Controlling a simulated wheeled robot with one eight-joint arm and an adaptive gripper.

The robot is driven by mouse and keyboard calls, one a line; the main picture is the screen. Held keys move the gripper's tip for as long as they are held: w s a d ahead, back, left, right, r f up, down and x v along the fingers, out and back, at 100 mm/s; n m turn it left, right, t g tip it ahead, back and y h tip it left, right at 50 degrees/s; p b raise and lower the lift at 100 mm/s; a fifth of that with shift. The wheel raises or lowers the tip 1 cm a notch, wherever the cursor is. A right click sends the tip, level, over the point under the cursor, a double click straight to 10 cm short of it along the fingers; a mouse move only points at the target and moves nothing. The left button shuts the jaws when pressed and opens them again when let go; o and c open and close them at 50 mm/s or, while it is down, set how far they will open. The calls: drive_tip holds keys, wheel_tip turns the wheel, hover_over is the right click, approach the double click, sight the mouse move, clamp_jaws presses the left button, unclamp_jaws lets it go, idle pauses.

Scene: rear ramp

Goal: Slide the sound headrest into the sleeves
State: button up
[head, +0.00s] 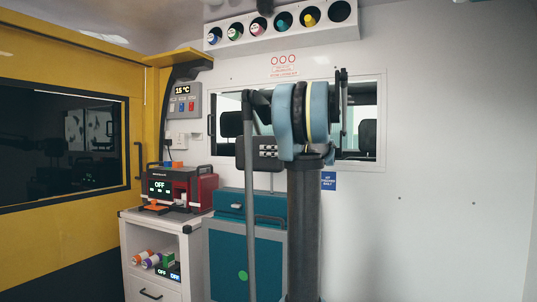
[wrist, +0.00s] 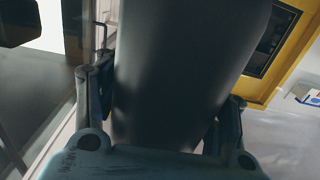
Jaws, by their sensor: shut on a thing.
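In the wrist view my gripper (wrist: 165,85) has a finger on each side of a large, smooth, dark grey body, which looks like the headrest (wrist: 185,50). The gripper is shut on it. The headrest fills the middle of the wrist view and runs out of the top edge. Its posts cannot be made out. In the head view my own arm stands in the middle, and I cannot make out the gripper or the held headrest there. I cannot identify the sleeves in either view.
A teal cabinet (head: 229,265) and a white cabinet (head: 128,243) bearing a red device (head: 203,190) stand left of my arm. A bulkhead window (head: 226,104) and a bottle rack (head: 283,27) are behind. The white wall at right (head: 450,180) is bare.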

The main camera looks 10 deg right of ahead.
sight(269, 171)
drive_tip(key=shift+f, duration=4.45)
drive_tip(key=o, duration=1.8)
drive_tip(key=v, duration=1.1)
drive_tip(key=shift+s+d, duration=0.2)
drive_tip(key=shift+d, duration=0.15)
